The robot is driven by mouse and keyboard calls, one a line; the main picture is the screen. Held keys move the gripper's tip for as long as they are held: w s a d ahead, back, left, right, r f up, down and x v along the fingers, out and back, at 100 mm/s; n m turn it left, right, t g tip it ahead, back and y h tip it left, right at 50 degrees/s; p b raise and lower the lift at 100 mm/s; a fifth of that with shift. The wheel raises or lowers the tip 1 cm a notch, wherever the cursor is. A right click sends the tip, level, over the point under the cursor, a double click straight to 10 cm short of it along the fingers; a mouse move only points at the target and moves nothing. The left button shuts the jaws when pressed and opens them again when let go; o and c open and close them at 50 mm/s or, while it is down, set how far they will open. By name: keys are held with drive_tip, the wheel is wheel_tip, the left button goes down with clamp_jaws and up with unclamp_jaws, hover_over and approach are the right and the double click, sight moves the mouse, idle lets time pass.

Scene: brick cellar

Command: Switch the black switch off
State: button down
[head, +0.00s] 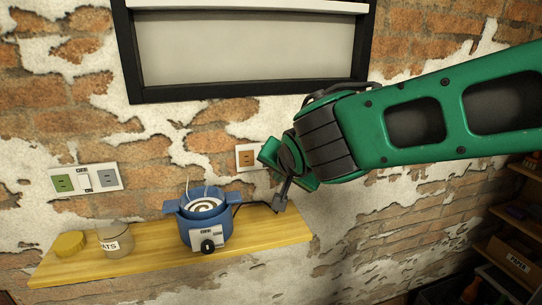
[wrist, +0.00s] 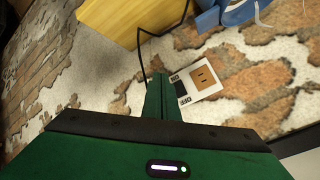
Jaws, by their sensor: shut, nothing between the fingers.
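In the wrist view a white wall plate (wrist: 216,88) carries an orange-brown socket (wrist: 204,76) and a black switch (wrist: 182,89) beside it, with small labels. The switch lies right next to my gripper's fingers and is partly covered; its position cannot be read. In the head view the plate's orange socket (head: 246,158) shows right of the blue pot, and my gripper hides the switch side. My gripper (head: 280,204) is shut and empty, pointing down near the wall, its tips just above the shelf's right end. Touch with the switch cannot be told.
A yellow shelf (head: 150,264) holds a blue pot (head: 207,226) with a black knob and cord, a glass jar (head: 116,243) and a yellow round piece (head: 69,243). Another plate (head: 110,178) has green and grey sockets. A black-framed panel (head: 245,48) hangs above. Shelving (head: 515,262) stands right.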

drive_tip(key=w+a, duration=0.2)
drive_tip(key=w, duration=0.5)
drive_tip(key=shift+w+r, duration=0.3)
drive_tip(key=shift+r, duration=0.15)
drive_tip(key=shift+a, duration=0.1)
idle(0.6)
drive_tip(key=shift+w+a+r, duration=0.15)
drive_tip(key=shift+w+a, duration=0.05)
drive_tip(key=shift+w, duration=0.3)
idle(1.7)
drive_tip(key=shift+s, duration=0.1)
drive_tip(key=shift+s+d, duration=0.25)
drive_tip(key=shift+s, duration=0.35)
drive_tip(key=shift+s, duration=0.1)
drive_tip(key=s, duration=0.1)
drive_tip(key=s+d, duration=0.1)
drive_tip(key=s, duration=0.2)
drive_tip(key=shift+s+d+f, duration=0.15)
drive_tip(key=shift+s+f, duration=0.15)
drive_tip(key=shift+f, duration=0.1)
drive_tip(key=shift+d, duration=0.1)
